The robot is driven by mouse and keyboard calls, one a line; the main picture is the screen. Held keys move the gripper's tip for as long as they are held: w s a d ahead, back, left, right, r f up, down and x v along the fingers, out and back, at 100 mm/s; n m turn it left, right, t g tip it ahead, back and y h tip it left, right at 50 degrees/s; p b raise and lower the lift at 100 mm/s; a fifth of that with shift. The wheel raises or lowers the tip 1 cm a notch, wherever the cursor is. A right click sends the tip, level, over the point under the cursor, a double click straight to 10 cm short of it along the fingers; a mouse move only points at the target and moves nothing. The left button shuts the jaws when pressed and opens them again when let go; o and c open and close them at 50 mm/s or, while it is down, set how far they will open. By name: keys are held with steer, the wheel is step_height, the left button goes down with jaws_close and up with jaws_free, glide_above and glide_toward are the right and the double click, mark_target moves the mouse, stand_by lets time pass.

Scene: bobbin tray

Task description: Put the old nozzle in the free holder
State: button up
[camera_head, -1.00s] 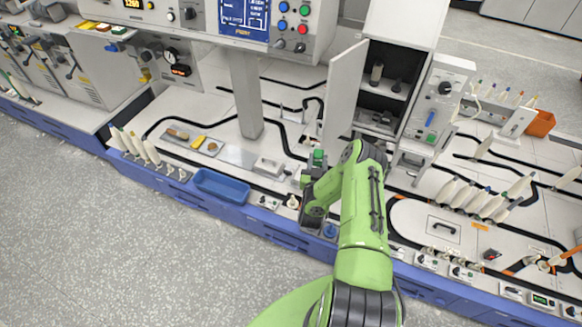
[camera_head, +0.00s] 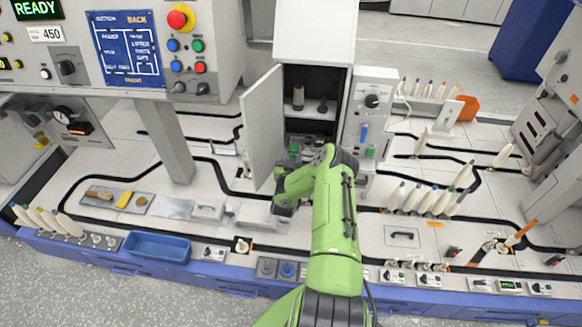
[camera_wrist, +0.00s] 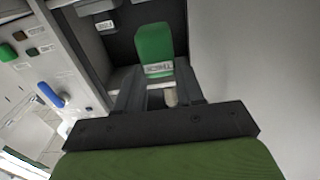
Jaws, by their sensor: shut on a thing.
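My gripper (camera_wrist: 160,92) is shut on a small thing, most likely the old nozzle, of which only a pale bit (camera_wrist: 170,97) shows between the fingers. In the wrist view a green labelled block (camera_wrist: 154,45) stands just beyond the fingertips, inside a dark recess. In the head view my gripper (camera_head: 284,203) is in front of the open cabinet (camera_head: 349,97), low and near its door; the fingertips and the held thing are hidden there. Two small upright pieces, one pale (camera_head: 298,98) and one dark (camera_head: 323,105), stand on the cabinet shelf. I cannot tell which place is the free holder.
The open cabinet door (camera_head: 262,130) stands close on the left of my arm. A control box (camera_head: 370,110) with a blue handle is on the right. A blue tray (camera_head: 157,246) and rows of bobbins (camera_head: 415,200) lie along the bench. A grey post (camera_head: 170,145) stands farther left.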

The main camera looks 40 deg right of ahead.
steer(key=b+x, duration=1)
steer(key=x, duration=0.1)
steer(key=shift+f+b, duration=0.2)
steer(key=shift+b, duration=0.1)
steer(key=shift+f+b, duration=0.3)
steer(key=shift+f, duration=0.2)
steer(key=shift+f, duration=0.1)
steer(key=shift+f+b, duration=0.75)
steer(key=shift+b, duration=0.05)
steer(key=shift+f, duration=0.1)
steer(key=o, duration=1.1)
